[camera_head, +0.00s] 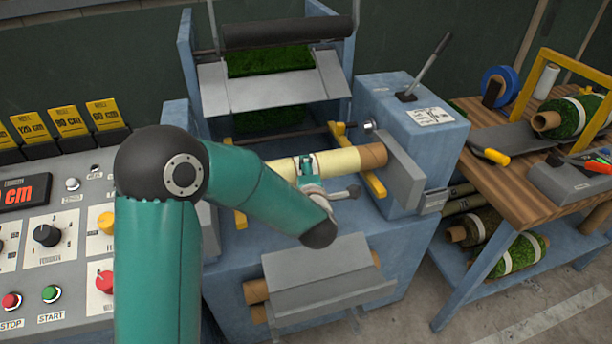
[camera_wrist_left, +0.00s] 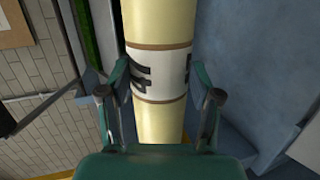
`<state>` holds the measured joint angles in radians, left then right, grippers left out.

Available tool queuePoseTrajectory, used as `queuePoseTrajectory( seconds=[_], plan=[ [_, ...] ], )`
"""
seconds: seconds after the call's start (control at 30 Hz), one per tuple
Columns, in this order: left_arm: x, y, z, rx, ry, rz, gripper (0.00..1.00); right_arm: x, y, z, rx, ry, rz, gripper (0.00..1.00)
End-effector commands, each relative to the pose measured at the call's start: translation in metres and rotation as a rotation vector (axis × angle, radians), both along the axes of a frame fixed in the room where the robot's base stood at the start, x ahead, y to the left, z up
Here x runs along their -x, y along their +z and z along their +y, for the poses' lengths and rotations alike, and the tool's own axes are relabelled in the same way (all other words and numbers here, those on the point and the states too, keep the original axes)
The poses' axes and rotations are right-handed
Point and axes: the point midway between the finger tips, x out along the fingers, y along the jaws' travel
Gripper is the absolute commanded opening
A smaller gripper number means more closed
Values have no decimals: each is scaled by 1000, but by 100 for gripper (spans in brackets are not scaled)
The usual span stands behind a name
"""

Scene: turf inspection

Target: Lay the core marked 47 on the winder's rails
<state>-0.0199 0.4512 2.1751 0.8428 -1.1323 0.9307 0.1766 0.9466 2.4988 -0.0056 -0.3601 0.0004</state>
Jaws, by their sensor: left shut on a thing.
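The core (camera_head: 340,161) is a pale yellow tube with a brown end. It lies level across the winder (camera_head: 230,262), over the yellow rails; the right rail (camera_head: 374,185) passes behind it and the left rail (camera_head: 240,219) is mostly hidden by my arm. I cannot tell whether the core touches them. My left gripper (camera_head: 309,172) is shut around the core's middle. In the left wrist view the core (camera_wrist_left: 158,28) runs between the fingers (camera_wrist_left: 161,82), with a white label showing a 4 and part of another digit. My right gripper is not in view.
A grey plate (camera_head: 403,166) stands just right of the core's end, by a blue box with a lever (camera_head: 428,68). More brown-ended cores lie in a tray (camera_head: 330,285) at the front. A control panel (camera_head: 50,265) is left; a wooden bench (camera_head: 540,185) with rolls is right.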

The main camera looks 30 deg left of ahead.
Motion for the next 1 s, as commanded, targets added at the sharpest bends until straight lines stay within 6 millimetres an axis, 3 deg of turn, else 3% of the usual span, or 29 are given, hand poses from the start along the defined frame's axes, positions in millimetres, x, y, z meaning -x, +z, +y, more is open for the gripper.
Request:
queuePoseTrajectory(
  seconds=[0.4,0.43,0.57,0.6,1.0],
  plan=[
    [0,-2,0,-1,2,-4,8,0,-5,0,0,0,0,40],
    [0,-2,0,-1,2,-4,67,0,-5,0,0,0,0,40],
    [0,-3,1,-1,1,-3,89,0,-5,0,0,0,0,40],
    [0,-3,0,-1,1,-3,93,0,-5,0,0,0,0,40],
    [3,-4,-1,1,1,2,93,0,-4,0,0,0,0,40]
  ],
)
